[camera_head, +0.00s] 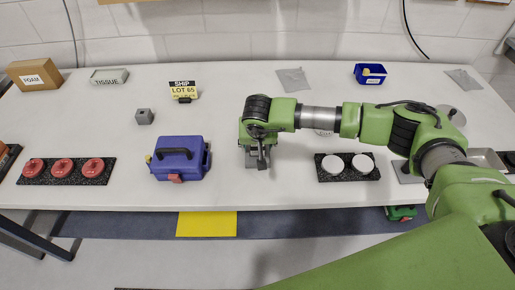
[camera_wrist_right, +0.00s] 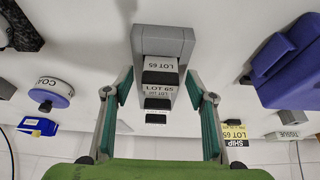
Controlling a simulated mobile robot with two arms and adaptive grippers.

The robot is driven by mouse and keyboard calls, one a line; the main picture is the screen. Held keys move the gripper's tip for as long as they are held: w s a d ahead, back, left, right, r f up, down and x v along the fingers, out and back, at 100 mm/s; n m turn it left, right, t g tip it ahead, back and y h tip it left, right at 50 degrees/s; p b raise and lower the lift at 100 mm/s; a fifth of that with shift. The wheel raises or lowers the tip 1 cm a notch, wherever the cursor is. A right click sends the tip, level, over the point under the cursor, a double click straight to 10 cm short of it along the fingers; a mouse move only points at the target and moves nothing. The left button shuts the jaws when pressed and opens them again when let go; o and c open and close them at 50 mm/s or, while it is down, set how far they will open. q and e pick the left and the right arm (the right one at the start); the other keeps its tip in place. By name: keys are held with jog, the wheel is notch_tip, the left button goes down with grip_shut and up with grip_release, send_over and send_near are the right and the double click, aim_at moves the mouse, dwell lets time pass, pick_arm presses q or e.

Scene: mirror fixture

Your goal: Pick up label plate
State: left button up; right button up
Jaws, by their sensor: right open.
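Several label plates (camera_wrist_right: 160,66) with white faces reading "LOT 65" and black parts sit in a row in a grey holder (camera_wrist_right: 176,38) in the right wrist view. In the head view only the lower part of the holder (camera_head: 252,161) shows, below my right gripper (camera_head: 260,154). My right gripper is open in the wrist view (camera_wrist_right: 159,90), one finger on each side of the plates, with nothing gripped. I cannot tell how far above the plates the fingertips are. A yellow, white and black "SHIP LOT 65" sign (camera_head: 183,89) stands at the back left. My left gripper is not in view.
A blue case (camera_head: 178,158) stands left of the holder. A dark tray (camera_head: 336,176) with two white discs is to its right. A small grey block (camera_head: 144,117) and a dark tray (camera_head: 42,181) with red pieces are further left. Table is clear between them.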

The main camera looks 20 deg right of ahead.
jog(key=shift+c, duration=0.2)
jog(key=c, duration=0.9)
